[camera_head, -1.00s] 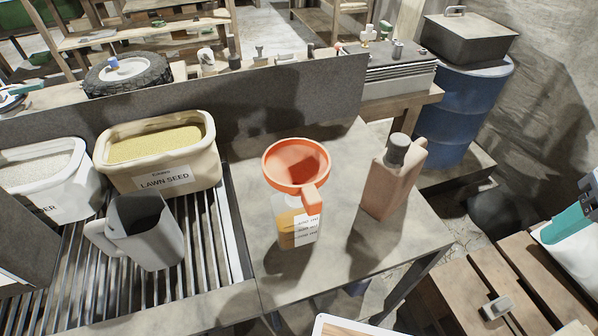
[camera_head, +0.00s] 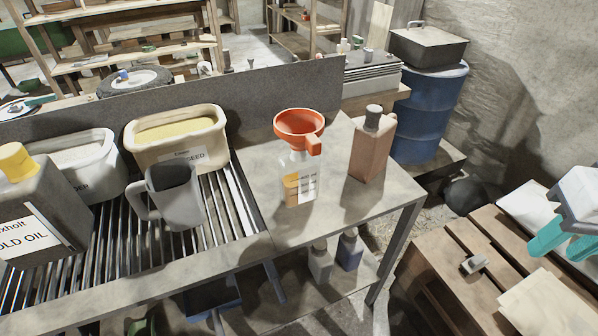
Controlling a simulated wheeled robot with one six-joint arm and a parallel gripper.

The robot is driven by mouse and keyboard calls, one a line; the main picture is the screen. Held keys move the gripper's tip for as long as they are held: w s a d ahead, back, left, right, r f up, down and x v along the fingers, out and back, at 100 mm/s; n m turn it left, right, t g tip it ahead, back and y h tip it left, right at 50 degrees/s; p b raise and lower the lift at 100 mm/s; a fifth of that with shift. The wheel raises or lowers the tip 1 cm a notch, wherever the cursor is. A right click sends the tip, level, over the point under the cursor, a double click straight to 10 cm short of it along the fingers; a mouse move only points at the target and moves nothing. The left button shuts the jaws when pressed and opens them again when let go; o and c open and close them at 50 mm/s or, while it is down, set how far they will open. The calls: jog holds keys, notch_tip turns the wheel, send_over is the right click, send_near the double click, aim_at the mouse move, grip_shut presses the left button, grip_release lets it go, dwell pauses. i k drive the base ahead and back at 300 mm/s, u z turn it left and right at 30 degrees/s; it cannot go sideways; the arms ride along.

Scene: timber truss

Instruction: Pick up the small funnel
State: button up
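An orange-red funnel (camera_head: 299,128) sits upright in the mouth of a clear bottle (camera_head: 300,178) with amber liquid and a white label, on the workbench's smooth right part (camera_head: 250,170). A square tab juts from the funnel's rim toward the front right. Its spout is mostly hidden. My gripper (camera_head: 565,243), grey with two teal fingers, is at the right edge, far from the funnel and above the wooden crates. Its fingers are apart with nothing visible between them.
A brown jug (camera_head: 371,148) with a dark cap stands just right of the bottle. A grey pitcher (camera_head: 178,200), lawn seed tub (camera_head: 200,150) and old oil can (camera_head: 40,215) stand left. A low back panel (camera_head: 250,95) runs behind. Wooden crates (camera_head: 440,255) are at right.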

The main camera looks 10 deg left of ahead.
aim_at(301, 128)
jog(key=z, duration=0.1)
jog(key=k, duration=0.4)
jog(key=u, duration=0.7)
jog(key=i, duration=0.25)
jog(key=z, duration=0.45)
jog(key=k, duration=1.05)
jog(key=u, duration=0.45)
jog(key=i, duration=1.4)
jog(key=z, duration=0.6)
